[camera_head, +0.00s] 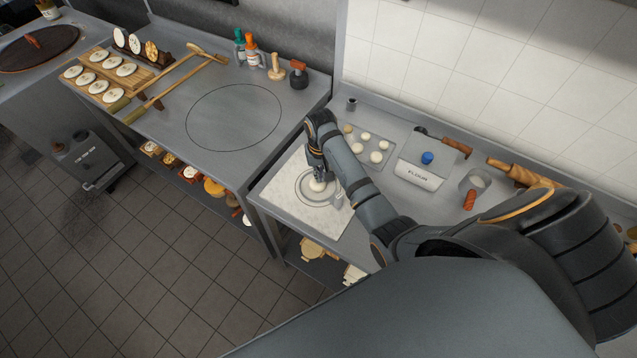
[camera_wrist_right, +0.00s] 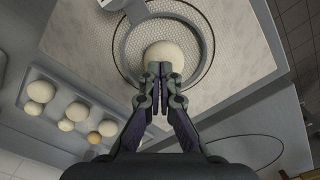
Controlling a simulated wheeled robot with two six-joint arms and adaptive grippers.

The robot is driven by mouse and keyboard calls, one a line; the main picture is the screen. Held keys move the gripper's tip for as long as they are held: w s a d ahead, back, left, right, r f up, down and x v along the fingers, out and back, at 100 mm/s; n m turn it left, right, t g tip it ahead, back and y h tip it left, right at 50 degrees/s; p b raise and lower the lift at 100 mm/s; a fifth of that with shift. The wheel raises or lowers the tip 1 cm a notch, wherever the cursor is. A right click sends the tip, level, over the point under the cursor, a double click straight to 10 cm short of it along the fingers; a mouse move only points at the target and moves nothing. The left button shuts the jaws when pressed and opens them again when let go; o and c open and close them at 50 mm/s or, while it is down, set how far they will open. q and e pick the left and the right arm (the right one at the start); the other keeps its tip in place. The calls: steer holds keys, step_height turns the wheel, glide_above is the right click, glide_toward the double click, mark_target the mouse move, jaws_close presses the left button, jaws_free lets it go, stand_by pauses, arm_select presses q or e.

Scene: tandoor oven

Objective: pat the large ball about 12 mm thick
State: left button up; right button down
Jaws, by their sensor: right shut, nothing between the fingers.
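In the head view the ball (camera_head: 318,185) shows only in part under my right gripper (camera_head: 317,176). In the right wrist view my right gripper (camera_wrist_right: 158,70) is shut and empty, with its fingertips at the near edge of the ball. I cannot tell whether they touch it. The ball looks rounded on top; its thickness cannot be read. My left gripper is not in view.
A tray (camera_head: 389,166) of several smaller dough balls stands behind my right arm. The left counter has a clear round marking (camera_head: 233,117).

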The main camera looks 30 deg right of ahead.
mark_target(320, 186)
steer(key=shift+f, duration=0.15)
steer(key=shift+f+b, duration=0.35)
steer(key=shift+f, duration=0.65)
steer(key=shift+f, duration=0.85)
stand_by(1.8)
stand_by(0.8)
step_height(320, 186, up, 2)
steer(key=shift+r+p, duration=0.1)
steer(key=shift+p, duration=0.3)
steer(key=shift+r, duration=0.45)
steer(key=shift+r, duration=0.1)
